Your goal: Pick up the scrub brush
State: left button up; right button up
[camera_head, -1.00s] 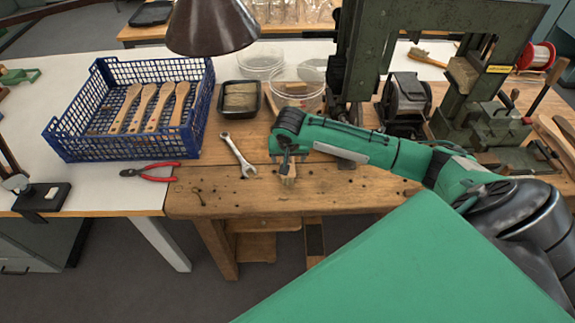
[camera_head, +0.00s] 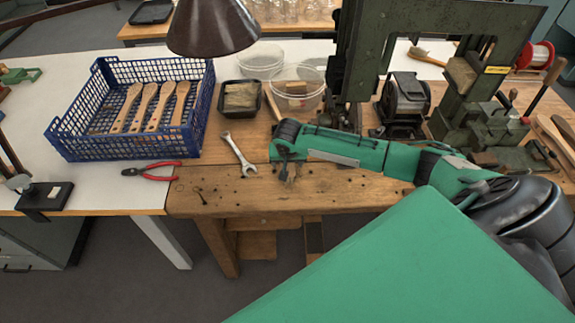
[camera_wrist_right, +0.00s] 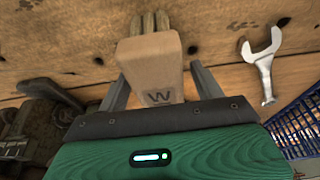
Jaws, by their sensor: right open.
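The scrub brush is pale wood with a "W" mark (camera_wrist_right: 152,68) and shows in the right wrist view. Its short tan bristles point to the top of that picture. My right gripper (camera_wrist_right: 158,82) is open, with one finger on each side of the wood and small gaps visible. In the head view my right gripper (camera_head: 288,172) is low over the front of the wooden bench, right of the wrench. My wrist and fingers hide most of the brush there. My left gripper is not in view.
A wrench (camera_head: 238,153) lies just left of the gripper. A blue crate (camera_head: 75,140) with several wooden brush bodies stands left. A black tray (camera_head: 226,108), clear bowl (camera_head: 297,102) and green machine (camera_head: 362,50) stand behind. Red pliers (camera_head: 150,170) lie in front of the crate.

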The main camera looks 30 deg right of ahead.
jog(key=shift+f+p, duration=0.2)
jog(key=shift+p, duration=0.1)
dwell(0.4)
jog(key=c, duration=1.1)
